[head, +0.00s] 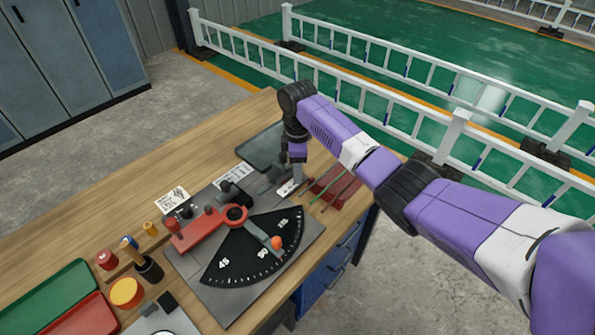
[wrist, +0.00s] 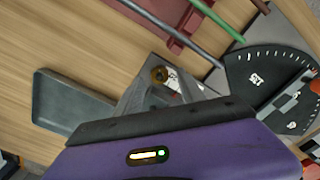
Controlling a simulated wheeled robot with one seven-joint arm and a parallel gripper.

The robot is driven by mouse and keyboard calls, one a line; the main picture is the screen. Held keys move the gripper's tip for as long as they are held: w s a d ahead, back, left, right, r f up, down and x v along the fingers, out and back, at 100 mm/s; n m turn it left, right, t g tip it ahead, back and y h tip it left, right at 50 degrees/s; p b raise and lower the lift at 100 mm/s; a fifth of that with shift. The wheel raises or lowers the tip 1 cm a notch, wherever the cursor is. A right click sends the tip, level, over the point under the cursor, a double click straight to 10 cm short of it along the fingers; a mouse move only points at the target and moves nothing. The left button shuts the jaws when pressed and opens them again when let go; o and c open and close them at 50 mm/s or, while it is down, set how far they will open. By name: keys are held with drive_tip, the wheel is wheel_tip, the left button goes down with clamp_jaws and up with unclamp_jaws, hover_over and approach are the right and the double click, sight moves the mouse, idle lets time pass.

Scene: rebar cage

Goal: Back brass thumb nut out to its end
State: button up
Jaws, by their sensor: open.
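In the head view I cannot make out the nut; my gripper covers that area. My gripper (head: 293,184) points down over the back right of the grey fixture plate, close to a white strip (head: 286,189). It is open. In the wrist view its grey fingers (wrist: 165,92) reach toward the nut, which lies just beyond them. I cannot tell whether they touch it.
A black dial plate (head: 252,250) with a red lever (head: 205,228) lies in front. A dark grey tray (head: 262,148) is behind my gripper. Red racks with green and grey rods (head: 335,188) stand close on the right. Green (head: 50,290) and red trays fill the front left.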

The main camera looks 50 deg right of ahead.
wheel_tip(320, 180, up, 7)
drive_tip(key=shift+f+b, duration=0.2)
drive_tip(key=shift+b, duration=0.25)
drive_tip(key=shift+d, duration=0.1)
drive_tip(key=d+h+b, duration=0.1)
drive_tip(key=d+b, duration=0.3)
drive_tip(key=a+m+b, duration=0.1)
drive_tip(key=m, duration=0.2)
drive_tip(key=a+m+b, duration=0.1)
drive_tip(key=m, duration=0.2)
drive_tip(key=a+m+b, duration=0.1)
drive_tip(key=m, duration=0.2)
drive_tip(key=shift+s+a+y, duration=0.15)
drive_tip(key=shift+a+y, duration=0.25)
drive_tip(key=shift+a+f+m, duration=0.1)
drive_tip(key=shift+a+m, duration=0.05)
drive_tip(key=shift+m, duration=0.45)
drive_tip(key=shift+f, duration=3.85)
clamp_jaws()
